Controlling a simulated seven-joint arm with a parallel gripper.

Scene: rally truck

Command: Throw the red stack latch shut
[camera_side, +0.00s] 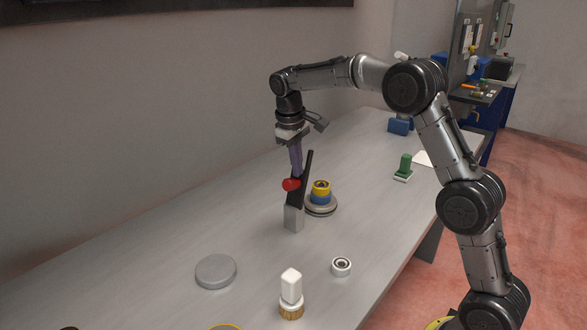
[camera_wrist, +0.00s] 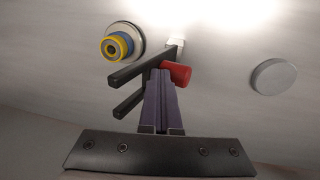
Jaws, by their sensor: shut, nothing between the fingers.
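The latch has a red knob (camera_side: 291,184), a black arm (camera_side: 305,170) tilted up from a light grey post (camera_side: 293,218). In the wrist view the red knob (camera_wrist: 177,73) is just right of my fingertips, and two black bars (camera_wrist: 128,75) run to the left. My gripper (camera_side: 297,175) points down with its purple fingers shut and empty. Its tips (camera_wrist: 160,72) are right beside the knob; I cannot tell whether they touch it. The stack of yellow and blue rings (camera_side: 320,193) sits on a grey disc (camera_side: 322,209) behind the latch, to the right.
A grey round lid (camera_side: 216,271), a white-handled brush (camera_side: 291,290) and a small bearing-like ring (camera_side: 341,266) stand in front on the grey table (camera_side: 150,295). A green-handled piece (camera_side: 404,167) and a blue block (camera_side: 400,126) lie farther back. The table left of the latch is clear.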

